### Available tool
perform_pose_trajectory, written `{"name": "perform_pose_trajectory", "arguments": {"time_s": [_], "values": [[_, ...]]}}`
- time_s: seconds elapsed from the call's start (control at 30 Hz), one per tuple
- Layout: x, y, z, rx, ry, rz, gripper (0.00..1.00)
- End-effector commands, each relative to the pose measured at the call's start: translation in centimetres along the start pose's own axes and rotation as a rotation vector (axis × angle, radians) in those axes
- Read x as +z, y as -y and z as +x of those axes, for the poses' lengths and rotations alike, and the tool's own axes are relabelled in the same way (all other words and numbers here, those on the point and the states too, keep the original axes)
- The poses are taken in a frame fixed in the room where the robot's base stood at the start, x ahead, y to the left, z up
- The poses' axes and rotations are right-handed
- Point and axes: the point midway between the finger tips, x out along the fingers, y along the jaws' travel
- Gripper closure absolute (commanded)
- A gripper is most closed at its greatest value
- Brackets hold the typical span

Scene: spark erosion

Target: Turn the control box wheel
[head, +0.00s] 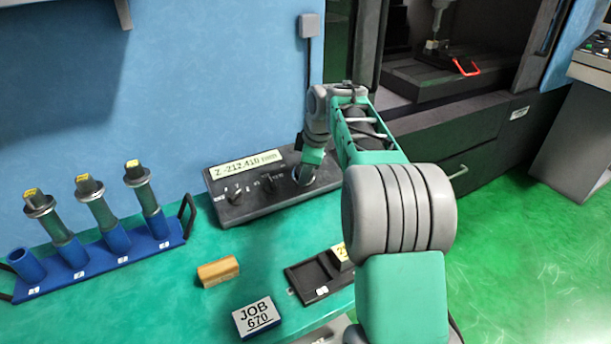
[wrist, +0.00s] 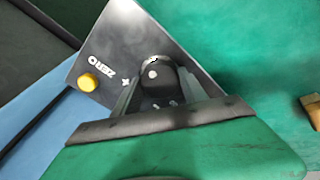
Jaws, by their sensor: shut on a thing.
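The control box (head: 255,203) is a dark, sloped box on the green bench against the blue wall. Its lit display (head: 248,164) reads Z -212.410 mm. The wheel (head: 303,177) is a dark round knob at the box's right end, partly covered by my gripper (head: 309,165). In the wrist view the wheel (wrist: 154,75) is black with a pale dot near its edge. My gripper (wrist: 158,92) is shut on the wheel, one finger on each side.
On the box are smaller knobs (head: 235,194) and a yellow button (wrist: 88,82). A blue rack (head: 110,255) with several tool holders stands at left. A wooden block (head: 218,271), a JOB 670 block (head: 257,318) and a black tray (head: 309,279) lie in front.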

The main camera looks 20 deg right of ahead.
Motion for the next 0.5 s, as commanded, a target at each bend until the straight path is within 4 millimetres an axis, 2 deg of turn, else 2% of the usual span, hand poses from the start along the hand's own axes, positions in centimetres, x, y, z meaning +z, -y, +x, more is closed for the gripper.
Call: {"name": "perform_pose_trajectory", "arguments": {"time_s": [0.5], "values": [[0.15, 0.12, 0.49, -0.002, 0.013, -0.487, 0.90]]}}
